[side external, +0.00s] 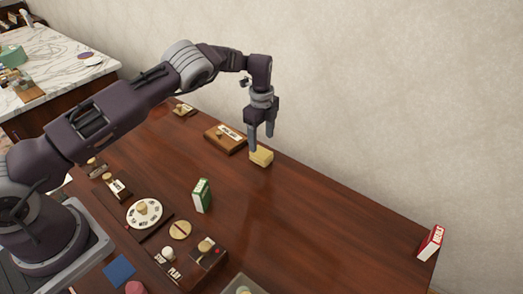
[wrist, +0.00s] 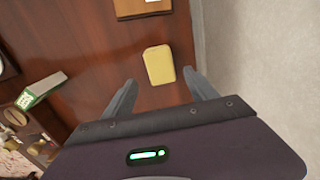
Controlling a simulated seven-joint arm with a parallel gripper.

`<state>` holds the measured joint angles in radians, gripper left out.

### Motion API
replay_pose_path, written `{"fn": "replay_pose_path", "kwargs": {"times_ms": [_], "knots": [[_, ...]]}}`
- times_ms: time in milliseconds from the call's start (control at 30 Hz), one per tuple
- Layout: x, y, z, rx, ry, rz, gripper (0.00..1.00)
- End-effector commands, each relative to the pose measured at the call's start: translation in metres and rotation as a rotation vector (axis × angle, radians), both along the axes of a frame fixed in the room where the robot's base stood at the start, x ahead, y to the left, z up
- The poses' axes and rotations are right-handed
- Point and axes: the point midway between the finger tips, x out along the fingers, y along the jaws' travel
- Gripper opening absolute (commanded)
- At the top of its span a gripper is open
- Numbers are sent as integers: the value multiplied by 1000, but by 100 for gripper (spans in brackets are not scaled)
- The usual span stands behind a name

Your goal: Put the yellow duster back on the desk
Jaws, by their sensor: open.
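The yellow duster (side external: 261,157) is a small pale yellow block lying on the brown wooden desk (side external: 310,220), near the desk's back edge by the wall. In the wrist view the yellow duster (wrist: 159,65) lies flat on the wood, ahead of the fingertips and between their lines. My gripper (side external: 262,143) is open and points down just above and behind the duster. In the wrist view my gripper (wrist: 160,85) shows its two fingers spread apart with nothing between them. I cannot tell whether a finger touches the duster.
A wooden box with a label (side external: 225,138) lies left of the duster. A green and white box (side external: 201,195) stands nearer the front, beside a round white dial (side external: 145,213). A red box (side external: 431,242) stands at the far right. The desk's right middle is clear. The wall (side external: 400,100) is close behind.

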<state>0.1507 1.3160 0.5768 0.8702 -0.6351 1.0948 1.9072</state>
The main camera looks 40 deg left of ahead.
Motion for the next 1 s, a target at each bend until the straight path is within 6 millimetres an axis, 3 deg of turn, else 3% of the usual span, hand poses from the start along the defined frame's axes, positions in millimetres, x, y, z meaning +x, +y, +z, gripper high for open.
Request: {"fn": "replay_pose_path", "kwargs": {"times_ms": [100,200,533,567,667,767,800,867,900,967,1000], "knots": [[1,0,29,-1,-4,0,66],[1,0,44,-1,-3,0,66],[0,1,61,-4,-7,22,66],[-1,2,70,-8,-15,50,66],[-10,8,129,-45,-61,235,66],[-44,9,208,-110,-107,495,66],[-64,7,237,-140,-122,596,66],[-101,3,276,-185,-141,740,66],[-129,-1,299,-214,-156,831,66],[-177,-9,327,-255,-175,961,66],[-211,-14,340,-279,-191,1042,66]]}}
